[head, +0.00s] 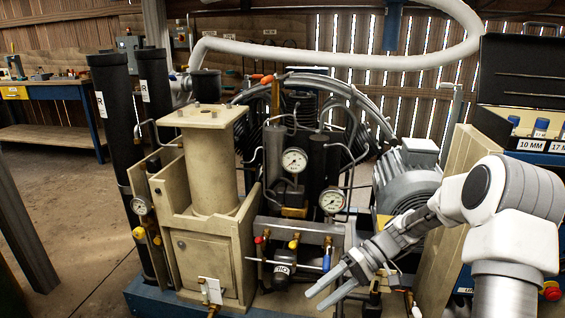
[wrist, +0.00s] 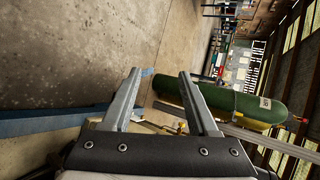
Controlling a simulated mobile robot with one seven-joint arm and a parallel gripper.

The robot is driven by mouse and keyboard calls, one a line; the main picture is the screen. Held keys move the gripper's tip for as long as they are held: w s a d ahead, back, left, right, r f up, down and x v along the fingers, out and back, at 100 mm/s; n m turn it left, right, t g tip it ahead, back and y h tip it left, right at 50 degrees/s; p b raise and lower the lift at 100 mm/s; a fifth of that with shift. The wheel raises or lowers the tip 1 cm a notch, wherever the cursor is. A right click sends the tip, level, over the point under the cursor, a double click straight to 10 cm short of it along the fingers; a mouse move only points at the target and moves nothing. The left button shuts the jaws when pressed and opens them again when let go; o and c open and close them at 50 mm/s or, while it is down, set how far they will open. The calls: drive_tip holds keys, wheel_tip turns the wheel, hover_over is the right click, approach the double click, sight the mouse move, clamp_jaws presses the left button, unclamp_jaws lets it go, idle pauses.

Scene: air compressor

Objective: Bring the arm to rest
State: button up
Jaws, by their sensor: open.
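My gripper (head: 327,290) is in front of the right part of the air compressor (head: 213,170) in the head view, pointing to the lower left. Its two fingers are apart and nothing is between them. My white and grey arm comes in from the right edge, bent at the joint. In the wrist view my gripper (wrist: 158,76) also shows its two fingers spread, with concrete floor beyond them. I cannot tell whether a finger touches the pipes near it.
The compressor carries gauges (head: 294,160), valves and a grey motor (head: 407,178). A toolbox (head: 520,95) stands at the right. A workbench (head: 50,105) is at the back left. A green cylinder (wrist: 235,103) lies across the wrist view. Open floor (head: 70,190) is at the left.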

drive_tip(key=s+d+r+m+t+h, duration=0.2)
drive_tip(key=s+r+t+h, duration=0.35)
drive_tip(key=s+r, duration=0.35)
drive_tip(key=s+d+r+m+t+h, duration=0.1)
drive_tip(key=s+d+r+t+h, duration=0.2)
drive_tip(key=s+r+t+h, duration=0.45)
wheel_tip(320, 180, up, 30)
drive_tip(key=s+g+y+p, duration=0.1)
drive_tip(key=s+g+p, duration=0.1)
drive_tip(key=p, duration=2.6)
drive_tip(key=shift+f+g+y, duration=0.15)
drive_tip(key=shift+g+y, duration=0.15)
drive_tip(key=shift+y, duration=0.1)
drive_tip(key=shift+d, duration=0.1)
drive_tip(key=shift+c, duration=0.7)
